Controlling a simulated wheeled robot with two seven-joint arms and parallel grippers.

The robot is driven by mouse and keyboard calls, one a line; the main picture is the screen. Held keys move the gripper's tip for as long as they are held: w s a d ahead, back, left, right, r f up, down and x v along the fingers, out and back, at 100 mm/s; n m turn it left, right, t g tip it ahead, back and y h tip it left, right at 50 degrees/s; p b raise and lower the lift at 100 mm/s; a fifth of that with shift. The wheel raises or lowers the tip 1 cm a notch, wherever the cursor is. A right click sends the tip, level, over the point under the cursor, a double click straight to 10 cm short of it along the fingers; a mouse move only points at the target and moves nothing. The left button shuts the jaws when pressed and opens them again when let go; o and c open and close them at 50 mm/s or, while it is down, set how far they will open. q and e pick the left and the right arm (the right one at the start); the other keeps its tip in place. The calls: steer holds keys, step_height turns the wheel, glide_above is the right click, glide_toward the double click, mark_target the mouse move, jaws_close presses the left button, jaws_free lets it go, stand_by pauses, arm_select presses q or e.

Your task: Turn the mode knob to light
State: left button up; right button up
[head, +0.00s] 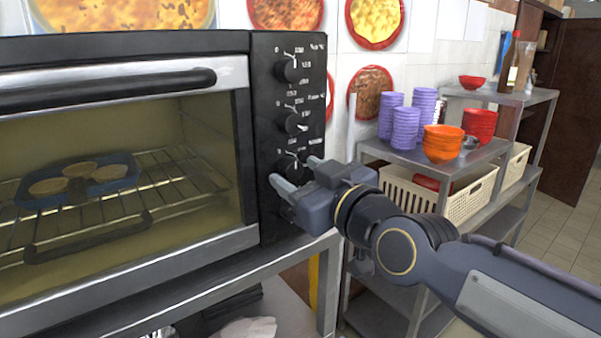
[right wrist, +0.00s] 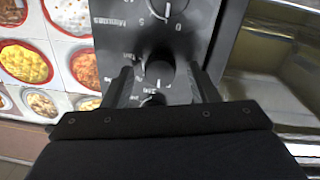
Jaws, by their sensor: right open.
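The black control panel (head: 316,95) on the oven's right side carries three knobs in a column. In the right wrist view, upside down, a knob (right wrist: 158,73) lies between the open fingers, with no contact visible. My left gripper is not in view.
The top knob (head: 291,69) is close above. The oven door (head: 125,160) is shut, with a blue tray inside on a rack. To the right a metal shelf (head: 400,150) holds purple cups and orange and red bowls. A cream basket (head: 430,195) stands below.

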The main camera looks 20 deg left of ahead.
steer(key=shift+w+a, duration=0.15)
steer(key=c, duration=1)
steer(key=shift+o, duration=0.2)
steer(key=shift+m, duration=0.3)
steer(key=m+p, duration=0.1)
steer(key=m, duration=0.7)
steer(key=shift+m+g, duration=0.3)
steer(key=shift+m, duration=0.1)
